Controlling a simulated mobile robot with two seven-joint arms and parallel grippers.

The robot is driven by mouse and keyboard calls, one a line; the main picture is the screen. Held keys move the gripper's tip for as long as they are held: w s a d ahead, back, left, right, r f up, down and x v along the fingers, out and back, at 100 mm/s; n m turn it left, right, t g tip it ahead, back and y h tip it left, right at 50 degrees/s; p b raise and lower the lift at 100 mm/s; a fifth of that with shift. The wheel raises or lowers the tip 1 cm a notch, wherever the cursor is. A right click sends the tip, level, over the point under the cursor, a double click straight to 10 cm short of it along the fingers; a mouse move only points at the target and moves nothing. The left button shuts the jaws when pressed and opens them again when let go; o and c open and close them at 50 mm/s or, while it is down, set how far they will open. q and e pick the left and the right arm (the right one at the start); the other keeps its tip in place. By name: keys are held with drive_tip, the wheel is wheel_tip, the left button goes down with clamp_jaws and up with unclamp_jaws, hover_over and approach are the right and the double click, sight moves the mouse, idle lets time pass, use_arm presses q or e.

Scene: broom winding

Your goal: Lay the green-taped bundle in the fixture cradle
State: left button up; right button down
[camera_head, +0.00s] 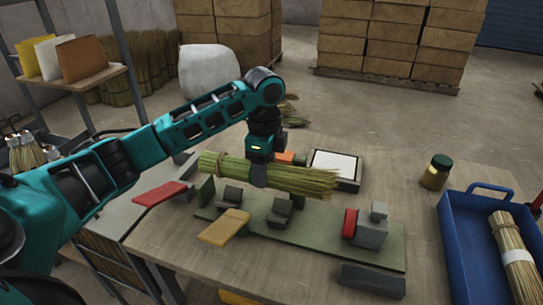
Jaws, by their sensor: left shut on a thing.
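The straw bundle (300,180) has a green end at the left and loose pale-green bristles at the right. My left gripper (258,179) reaches down from above and is shut on it near its middle. The bundle lies roughly level, above the fixture (330,243), a long green plate on the table. Dark cradle blocks (279,212) and (230,196) stand on the plate below the bundle. The bundle appears to be apart from the blocks, but the exact gap is hard to tell. The green tape is not clearly distinct. My right gripper is not in view.
A grey clamp with a red pad (350,223) stands at the fixture's right end. A blue tray (460,245) with a white-banded bundle (513,256) is at the right. A jar (436,172), a white-topped scale (335,166) and a dark block (371,279) also occupy the table.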

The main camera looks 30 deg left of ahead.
use_arm(q)
drive_tip(key=shift+w+a+f, duration=0.15)
drive_tip(key=shift+w+a, duration=0.05)
drive_tip(key=shift+a, duration=0.05)
drive_tip(key=shift+f, duration=4.5)
drive_tip(key=o, duration=1.1)
drive_tip(key=shift+s, duration=0.1)
drive_tip(key=shift+o, duration=0.2)
wheel_tip(320, 180, up, 13)
drive_tip(key=shift+d, duration=0.15)
drive_tip(key=shift+m, duration=0.3)
